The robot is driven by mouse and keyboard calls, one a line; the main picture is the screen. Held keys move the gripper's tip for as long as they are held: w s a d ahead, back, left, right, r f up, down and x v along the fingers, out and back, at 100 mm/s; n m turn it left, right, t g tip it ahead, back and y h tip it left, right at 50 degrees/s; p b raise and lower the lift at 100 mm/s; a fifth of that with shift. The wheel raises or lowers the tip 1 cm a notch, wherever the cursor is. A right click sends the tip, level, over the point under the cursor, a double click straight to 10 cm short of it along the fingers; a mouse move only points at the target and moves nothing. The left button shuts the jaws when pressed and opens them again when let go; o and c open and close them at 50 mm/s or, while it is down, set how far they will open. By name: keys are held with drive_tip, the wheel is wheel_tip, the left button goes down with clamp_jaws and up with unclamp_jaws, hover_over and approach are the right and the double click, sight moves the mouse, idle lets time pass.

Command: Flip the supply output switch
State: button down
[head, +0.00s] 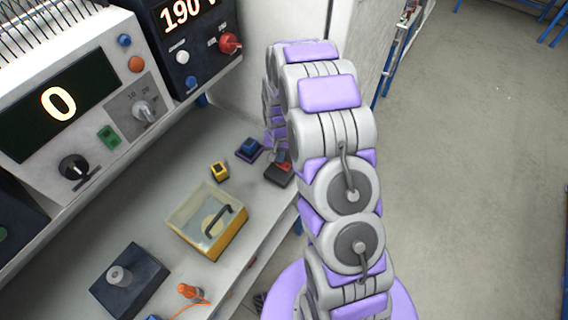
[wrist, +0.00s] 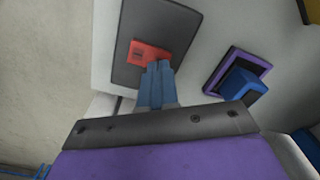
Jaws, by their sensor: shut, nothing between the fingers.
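A red switch (wrist: 147,54) sits on a dark grey box (wrist: 170,22) in the wrist view. In the head view the dark box (head: 277,177) with its red part (head: 285,160) lies at the bench's right edge, partly behind my arm. No label on it can be read. My gripper (wrist: 159,66) has its blue fingers together, with nothing between them. The fingertips overlap the lower edge of the red switch in the wrist view; I cannot tell whether they touch it. My gripper is hidden behind my arm in the head view.
A blue block on a purple base (wrist: 235,80) is right of the dark box in the wrist view. The bench (head: 180,171) also carries a yellow clear-lidded box (head: 186,229) and a dark knobbed box (head: 141,262). Instruments reading 0 (head: 58,104) and 190 (head: 187,12) stand above.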

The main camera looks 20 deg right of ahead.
drive_tip(key=shift+f, duration=0.65)
idle(0.3)
drive_tip(key=shift+r+p, duration=1.1)
drive_tip(key=shift+r, duration=2.45)
drive_tip(key=s+a+r+n, duration=0.2)
drive_tip(key=s+a+r, duration=0.2)
drive_tip(key=s+r, duration=1.2)
drive_tip(key=s+a+r+n+g, duration=0.1)
drive_tip(key=s+r, duration=0.3)
drive_tip(key=s, duration=0.6)
drive_tip(key=s+a+r+n, duration=0.1)
drive_tip(key=s+r, duration=0.3)
drive_tip(key=s, duration=0.6)
drive_tip(key=shift+n+g, duration=0.4)
